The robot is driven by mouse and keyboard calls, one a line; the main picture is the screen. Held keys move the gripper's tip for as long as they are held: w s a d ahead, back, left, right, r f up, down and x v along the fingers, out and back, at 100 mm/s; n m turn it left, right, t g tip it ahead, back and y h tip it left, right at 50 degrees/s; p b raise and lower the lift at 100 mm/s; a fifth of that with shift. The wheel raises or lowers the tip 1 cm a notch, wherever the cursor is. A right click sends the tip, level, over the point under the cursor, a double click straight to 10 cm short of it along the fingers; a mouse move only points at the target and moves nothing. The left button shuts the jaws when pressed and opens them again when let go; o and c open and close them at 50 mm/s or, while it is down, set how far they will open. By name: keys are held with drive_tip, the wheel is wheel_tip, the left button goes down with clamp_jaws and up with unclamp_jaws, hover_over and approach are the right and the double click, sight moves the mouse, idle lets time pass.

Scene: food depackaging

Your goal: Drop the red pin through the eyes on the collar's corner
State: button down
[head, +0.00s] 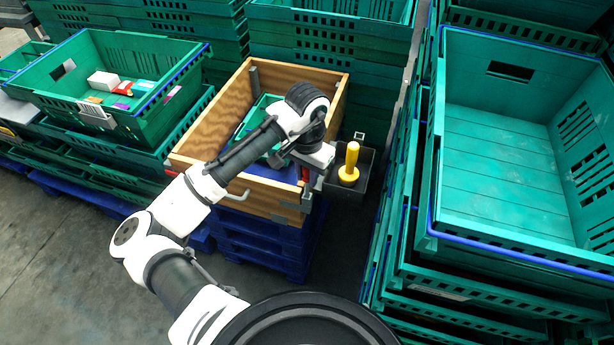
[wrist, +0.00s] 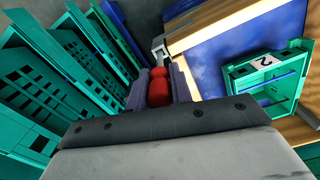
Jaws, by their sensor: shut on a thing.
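My gripper (wrist: 157,88) is shut on the red pin (wrist: 159,85) in the wrist view. The pin sits between the two fingers, and its lower part is hidden by them. In the head view my gripper (head: 307,178) is at the near right corner of the wooden collar (head: 215,110), with a little red showing there. A metal fitting (wrist: 158,48) on the collar's corner shows just beyond the fingertips in the wrist view. Whether the pin is above the eyes or in them, I cannot tell.
The collar stands on blue pallets (head: 265,245); a green crate (wrist: 235,75) sits inside it. A black bin (head: 366,178) with a yellow-handled object (head: 350,163) is just right of the corner. Green crate stacks (head: 430,215) rise close on the right. An open crate with packages (head: 165,75) stands left.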

drive_tip(key=shift+f, duration=0.8)
drive_tip(key=shift+f+b, duration=0.3)
drive_tip(key=shift+f, duration=0.35)
drive_tip(key=c, duration=1.3)
unclamp_jaws()
drive_tip(key=shift+o, duration=0.2)
wheel_tip(320, 180, up, 13)
drive_tip(key=shift+r, duration=0.2)
